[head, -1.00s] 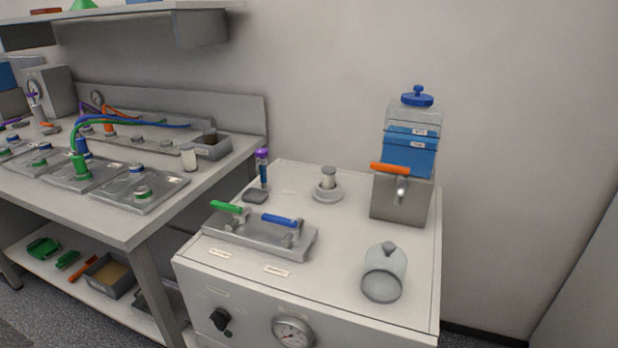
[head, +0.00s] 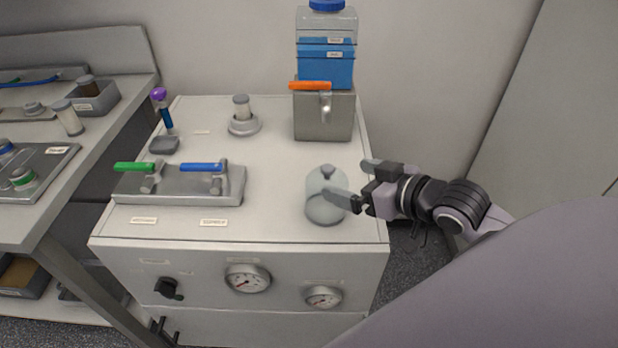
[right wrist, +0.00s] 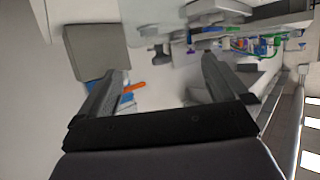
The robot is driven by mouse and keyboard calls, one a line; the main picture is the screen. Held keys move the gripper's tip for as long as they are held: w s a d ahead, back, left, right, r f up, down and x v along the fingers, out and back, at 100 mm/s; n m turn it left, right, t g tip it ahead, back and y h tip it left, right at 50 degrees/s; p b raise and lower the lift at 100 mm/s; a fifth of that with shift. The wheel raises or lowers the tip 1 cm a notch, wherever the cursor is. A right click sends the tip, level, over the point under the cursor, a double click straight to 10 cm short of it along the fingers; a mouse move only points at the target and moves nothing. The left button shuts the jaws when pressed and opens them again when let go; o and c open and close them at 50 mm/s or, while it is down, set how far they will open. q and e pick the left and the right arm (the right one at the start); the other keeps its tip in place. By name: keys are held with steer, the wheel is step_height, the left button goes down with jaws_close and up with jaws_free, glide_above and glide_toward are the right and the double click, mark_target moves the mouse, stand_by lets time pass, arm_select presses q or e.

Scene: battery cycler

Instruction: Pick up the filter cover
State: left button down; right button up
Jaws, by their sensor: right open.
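The filter cover, which I take to be the pale, translucent dome with a grey knob (head: 316,202), stands upright on the white cabinet top near its front right. My right gripper (head: 352,182) comes in from the right with its fingers apart and nothing held. One finger overlaps the dome's right side in the head view; I cannot tell whether it touches. In the right wrist view both open fingers (right wrist: 160,80) show, but I cannot make out the cover clearly. My left gripper is not in view.
A grey box with an orange-handled tap (head: 322,118) and blue container (head: 325,68) stands behind the cover. A grey valve block (head: 200,187) with green and blue handles is to the left. A round filter base with a cylinder (head: 243,122) is at the back. Cabinet top between them is clear.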

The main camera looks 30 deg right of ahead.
mark_target(333, 170)
steer(key=shift+w+r, duration=0.3)
steer(key=shift+r, duration=0.05)
steer(key=shift+w+a, duration=0.1)
steer(key=shift+w+a+f, duration=0.1)
steer(key=shift+w+f, duration=0.2)
steer(key=shift+w, duration=0.3)
steer(key=shift+x, duration=2.55)
steer(key=c, duration=1.4)
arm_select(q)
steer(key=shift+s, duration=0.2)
arm_select(e)
steer(key=shift+r, duration=0.15)
